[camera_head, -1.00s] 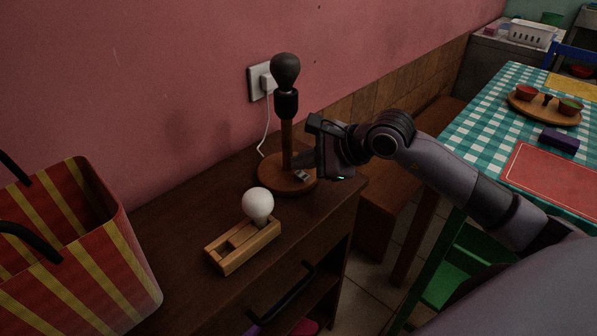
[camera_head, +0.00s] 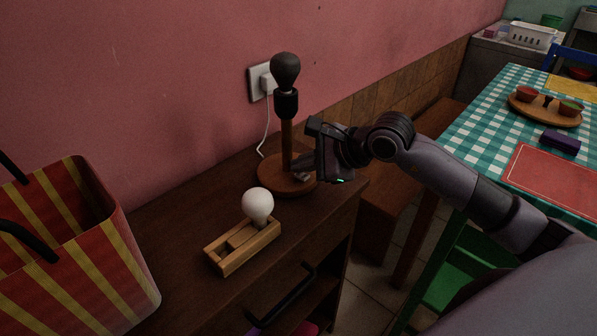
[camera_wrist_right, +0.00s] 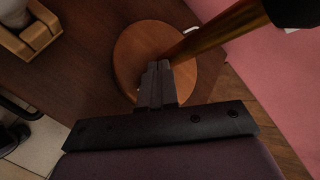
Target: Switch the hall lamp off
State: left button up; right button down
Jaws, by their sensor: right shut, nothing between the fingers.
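The hall lamp (camera_head: 287,130) stands upright on the dark cabinet, with a round wooden base, a wooden stem, a black socket and a dark grey bulb (camera_head: 285,72) that gives no light. My right gripper (camera_head: 303,171) is shut and empty, its fingertips low over the right part of the lamp base. In the right wrist view the shut fingers (camera_wrist_right: 158,68) point at the base (camera_wrist_right: 130,52) beside the stem (camera_wrist_right: 215,30). They mostly hide the small switch on the base; I cannot tell whether they touch it. My left gripper is out of view.
A white bulb (camera_head: 257,204) sits in a wooden holder (camera_head: 243,250) on the cabinet (camera_head: 190,225). A red and yellow striped basket (camera_head: 80,250) stands at the left. A cord runs to the wall socket (camera_head: 260,82). A checkered table (camera_head: 490,105) is at the right.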

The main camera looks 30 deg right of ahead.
aim_at(286, 146)
jog(key=shift+s+r+p, duration=0.1)
jog(key=shift+r+p, duration=0.2)
jog(key=shift+r, duration=0.4)
jog(key=shift+s+d+r+p, duration=0.15)
jog(key=shift+r+p, duration=0.55)
jog(key=shift+r, duration=0.6)
jog(key=shift+s+r+p, duration=0.15)
jog(key=shift+r+p, duration=0.55)
jog(key=shift+r, duration=0.55)
jog(key=shift+f, duration=0.1)
